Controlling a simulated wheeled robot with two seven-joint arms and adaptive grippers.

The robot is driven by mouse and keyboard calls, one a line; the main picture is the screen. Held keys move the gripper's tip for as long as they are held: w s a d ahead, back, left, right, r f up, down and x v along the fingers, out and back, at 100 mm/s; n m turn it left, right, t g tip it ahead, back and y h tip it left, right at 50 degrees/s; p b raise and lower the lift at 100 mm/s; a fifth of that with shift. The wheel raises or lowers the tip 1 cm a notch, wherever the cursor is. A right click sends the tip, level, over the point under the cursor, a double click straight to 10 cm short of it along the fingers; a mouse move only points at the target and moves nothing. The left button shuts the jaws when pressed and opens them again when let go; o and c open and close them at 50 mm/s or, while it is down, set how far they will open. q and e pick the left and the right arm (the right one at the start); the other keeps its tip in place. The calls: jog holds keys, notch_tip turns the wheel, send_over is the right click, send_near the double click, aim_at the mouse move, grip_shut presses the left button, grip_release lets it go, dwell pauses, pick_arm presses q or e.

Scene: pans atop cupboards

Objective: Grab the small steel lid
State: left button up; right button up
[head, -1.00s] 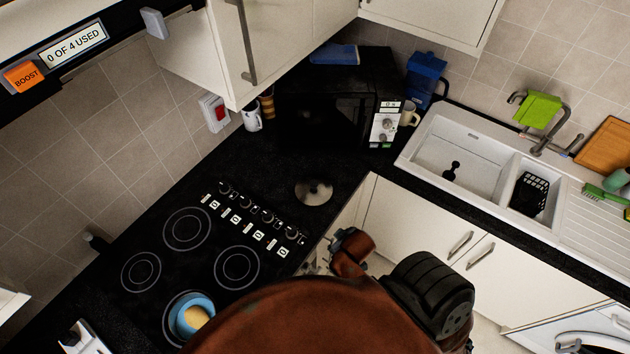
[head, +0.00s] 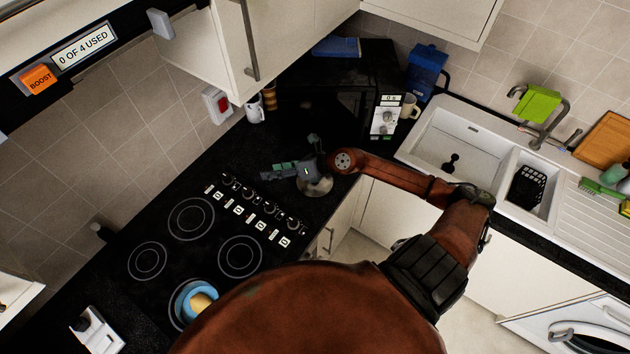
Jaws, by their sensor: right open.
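The small steel lid (head: 318,187) lies flat on the black worktop between the hob knobs and the microwave. My right gripper (head: 288,160) hangs over the lid's far left part and hides some of it. Its fingers are spread, one pointing left and one pointing up in the picture, with nothing held between them. I cannot tell whether the gripper touches the lid. My left gripper is not in view.
The black microwave (head: 318,110) stands behind the lid, with mugs beside it. The hob (head: 190,220) has a blue pan (head: 187,303) at its near edge. A wall cupboard (head: 228,50) overhangs the counter at upper left. The sink (head: 440,137) is at right.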

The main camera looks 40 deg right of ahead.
jog(key=s+d+f+n+g+h, duration=0.1)
jog(key=d+f+h, duration=0.1)
jog(key=d, duration=0.3)
jog(key=s+d+f+n+g+h, duration=0.1)
jog(key=d+f+g, duration=0.1)
jog(key=d, duration=0.4)
jog(key=s+d+f+n+g+h, duration=0.2)
jog(key=d+f, duration=0.2)
jog(key=d, duration=0.1)
jog(key=shift+d+f+h, duration=0.3)
jog(key=shift+p+x, duration=0.35)
jog(key=shift+x, duration=0.5)
jog(key=p+x, duration=0.2)
jog(key=x, duration=0.3)
jog(key=shift+s, duration=0.15)
jog(key=shift+f, duration=0.3)
jog(key=shift+c, duration=0.3)
grip_shut()
